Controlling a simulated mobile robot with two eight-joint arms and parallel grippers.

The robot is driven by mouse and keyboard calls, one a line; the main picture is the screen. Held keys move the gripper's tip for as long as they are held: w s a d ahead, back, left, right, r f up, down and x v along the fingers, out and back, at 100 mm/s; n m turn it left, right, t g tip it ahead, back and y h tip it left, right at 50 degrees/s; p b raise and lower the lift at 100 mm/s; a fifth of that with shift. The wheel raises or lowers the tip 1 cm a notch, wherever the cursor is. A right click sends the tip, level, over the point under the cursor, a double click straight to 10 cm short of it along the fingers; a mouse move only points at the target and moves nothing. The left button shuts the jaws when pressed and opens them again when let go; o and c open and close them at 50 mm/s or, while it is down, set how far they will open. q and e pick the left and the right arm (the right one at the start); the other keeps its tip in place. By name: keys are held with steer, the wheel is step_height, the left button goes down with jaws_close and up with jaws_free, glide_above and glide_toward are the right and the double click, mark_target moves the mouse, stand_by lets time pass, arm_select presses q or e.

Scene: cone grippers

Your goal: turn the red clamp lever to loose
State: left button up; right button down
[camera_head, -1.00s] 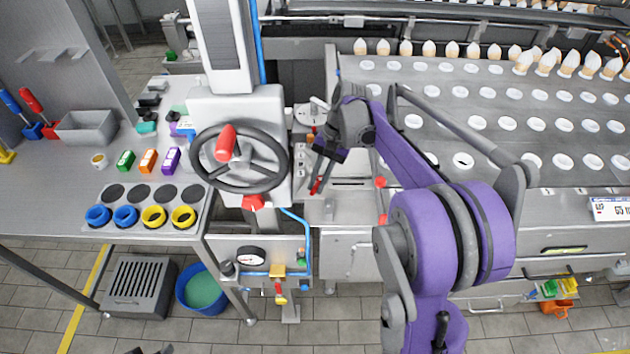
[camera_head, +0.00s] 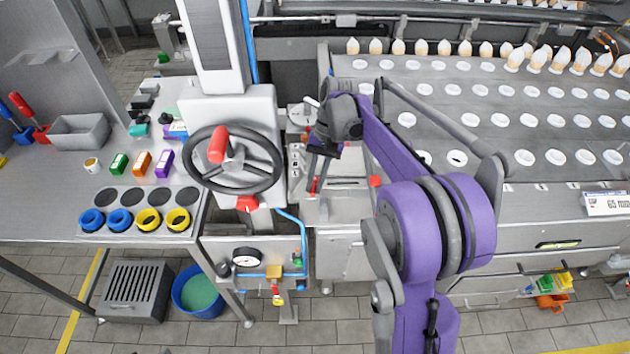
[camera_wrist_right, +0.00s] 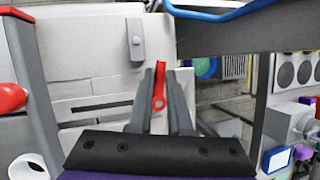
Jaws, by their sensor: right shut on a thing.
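The red clamp lever (camera_head: 315,185) is a small red bar low on the machine front, right of the black handwheel. In the right wrist view the red lever (camera_wrist_right: 159,88) stands nearly upright between the two grey fingers. My right gripper (camera_head: 317,180) reaches down from above, and its fingers are closed around the lever. The right wrist view also shows this gripper (camera_wrist_right: 159,95) with one finger on each side of the lever. The fingers hide part of the lever. My left gripper is not in view.
The black handwheel (camera_head: 233,160) with red handle stands close left of my right gripper. A red knob (camera_head: 375,181) is to the right. A conveyor (camera_head: 480,120) with white cups lies behind.

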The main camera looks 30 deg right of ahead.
steer(key=c, duration=0.8)
jaws_free()
steer(key=shift+c, duration=0.2)
steer(key=shift+r, duration=0.1)
steer(key=v, duration=1)
steer(key=shift+d+r+p, duration=0.15)
steer(key=shift+r+p, duration=0.1)
steer(key=shift+p, duration=0.05)
steer(key=shift+w, duration=0.1)
